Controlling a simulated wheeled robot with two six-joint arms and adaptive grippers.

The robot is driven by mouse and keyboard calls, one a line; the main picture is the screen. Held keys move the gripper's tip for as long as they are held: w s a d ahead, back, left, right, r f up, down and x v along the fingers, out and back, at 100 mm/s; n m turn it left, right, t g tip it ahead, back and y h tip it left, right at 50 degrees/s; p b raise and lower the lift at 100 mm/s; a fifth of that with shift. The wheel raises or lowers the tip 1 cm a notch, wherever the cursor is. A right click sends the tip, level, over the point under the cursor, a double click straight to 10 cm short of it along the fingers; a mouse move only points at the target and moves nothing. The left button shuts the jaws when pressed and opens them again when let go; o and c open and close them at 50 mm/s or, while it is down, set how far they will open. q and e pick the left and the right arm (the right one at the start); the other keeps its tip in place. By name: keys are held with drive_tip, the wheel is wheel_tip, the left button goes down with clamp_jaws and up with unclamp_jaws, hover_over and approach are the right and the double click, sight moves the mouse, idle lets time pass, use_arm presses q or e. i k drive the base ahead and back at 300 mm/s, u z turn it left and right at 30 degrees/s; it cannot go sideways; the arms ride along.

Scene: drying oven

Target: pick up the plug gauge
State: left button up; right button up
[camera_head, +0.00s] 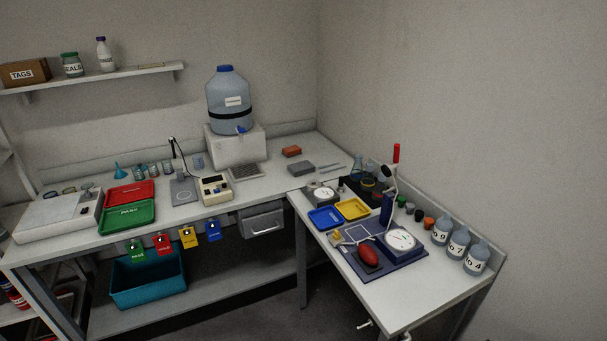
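I cannot pick out the plug gauge with certainty. A thin grey rod-like item (331,167) lies on the bench near the back corner, beside a flat grey block (301,168). It is too small to tell if it is the plug gauge. Neither of my grippers is in view.
The L-shaped bench (430,292) holds a red tray (130,193), a green tray (127,216), a blue tray (325,217) and a yellow tray (353,208). A dial device (400,241) and several labelled bottles (458,244) stand at right. The right bench's front end is clear.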

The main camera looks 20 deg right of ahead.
sight(340, 187)
drive_tip(key=z, duration=0.05)
drive_tip(key=i, duration=1.15)
drive_tip(key=z, duration=0.2)
